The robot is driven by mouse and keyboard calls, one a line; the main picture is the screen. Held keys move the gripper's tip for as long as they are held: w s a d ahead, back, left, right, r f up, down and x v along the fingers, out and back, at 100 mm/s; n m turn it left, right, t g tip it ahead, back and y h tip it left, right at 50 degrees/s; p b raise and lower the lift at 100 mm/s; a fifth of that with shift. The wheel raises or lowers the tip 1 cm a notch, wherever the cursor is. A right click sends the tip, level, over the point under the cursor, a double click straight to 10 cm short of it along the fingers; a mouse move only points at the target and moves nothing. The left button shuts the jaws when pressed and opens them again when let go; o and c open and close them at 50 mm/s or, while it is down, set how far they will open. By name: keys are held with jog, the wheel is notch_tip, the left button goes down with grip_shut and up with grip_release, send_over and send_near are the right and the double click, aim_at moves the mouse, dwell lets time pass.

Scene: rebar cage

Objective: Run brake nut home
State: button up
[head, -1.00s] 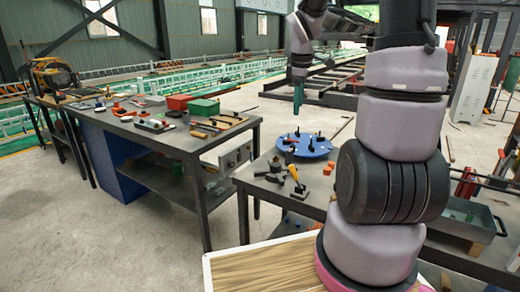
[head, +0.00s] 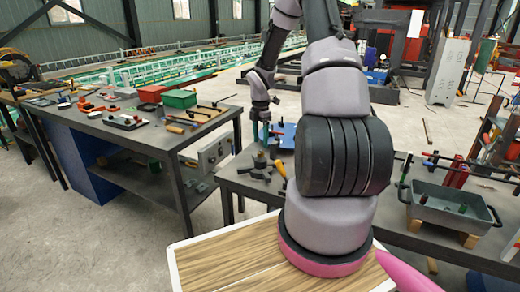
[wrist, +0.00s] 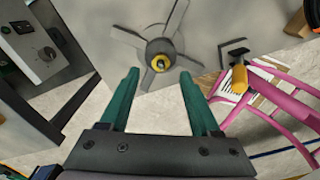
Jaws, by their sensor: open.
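A four-armed dark metal part (wrist: 161,48) lies on the grey table in the wrist view. The same part (head: 259,165) shows small near the table's left end in the head view. My gripper (wrist: 158,75) has two green fingers spread apart and empty, with the hub between and just beyond the tips in the picture. In the head view my gripper (head: 263,133) points down above the part; the exact gap cannot be told.
A yellow-handled tool (wrist: 239,78) stands right of the part. A blue disc (head: 287,135) is partly hidden behind my arm. A grey tray (head: 450,212) sits on the table's right side. A long workbench (head: 190,140) with tools stands at left.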

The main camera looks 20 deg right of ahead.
aim_at(261, 152)
jog(key=shift+f, duration=2.3)
jog(key=shift+c, duration=0.3)
grip_shut()
jog(key=shift+m, duration=0.3)
